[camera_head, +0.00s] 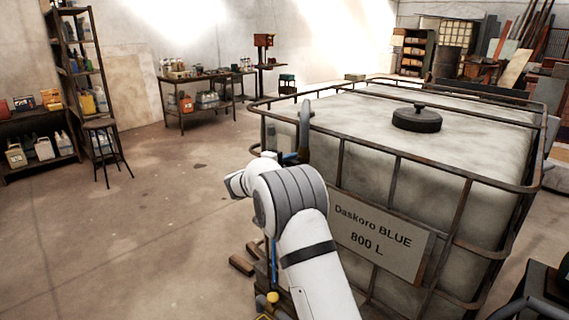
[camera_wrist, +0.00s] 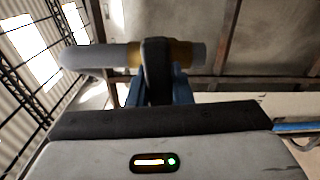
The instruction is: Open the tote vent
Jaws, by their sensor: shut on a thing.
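The tote (camera_head: 450,135) is a big pale tank in a rusty bar cage, with a plate reading "Daskoro BLUE 800 L". A round black cap (camera_head: 417,121) with a small raised knob sits on its top; I cannot tell whether this is the vent. My gripper (camera_wrist: 156,85) is shut on a grey rod (camera_wrist: 95,56) with a brass-coloured band, lying crosswise in the wrist view. In the head view the rod (camera_head: 305,118) is roughly upright beside the tote's left cage corner, well apart from the cap. My arm hides much of the gripper there.
The cage's top rail (camera_head: 350,142) runs around the tote close to my arm. A workbench (camera_head: 195,85) with bottles, a shelf rack (camera_head: 82,60) and a stool (camera_head: 107,150) stand at the left and back. The floor at left is mostly clear.

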